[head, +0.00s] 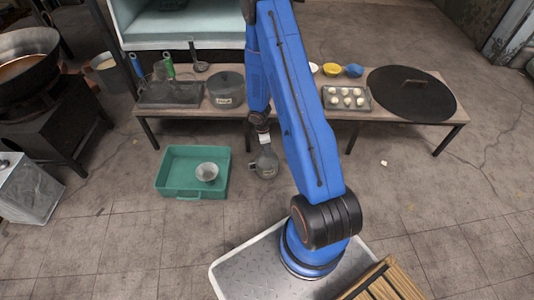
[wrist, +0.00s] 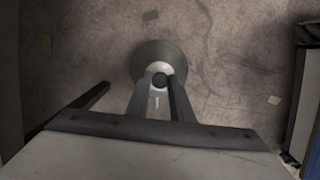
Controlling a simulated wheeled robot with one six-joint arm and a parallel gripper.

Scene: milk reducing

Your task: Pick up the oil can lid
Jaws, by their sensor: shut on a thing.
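The oil can (head: 266,167) is a grey, rounded vessel directly below my gripper (head: 264,133) in the head view, just right of the green tray. Whether it touches the floor is hard to tell. In the wrist view the can (wrist: 142,60) shows from above as a grey disc with a pale ring at its middle. The contact itself is partly hidden.
A green tray (head: 175,187) holding a small bowl (head: 207,171) is on the floor at left. Behind is a low table (head: 300,118) with a pot (head: 226,90), a bun tray (head: 346,98) and a large black lid (head: 412,95). The floor at right is mostly clear.

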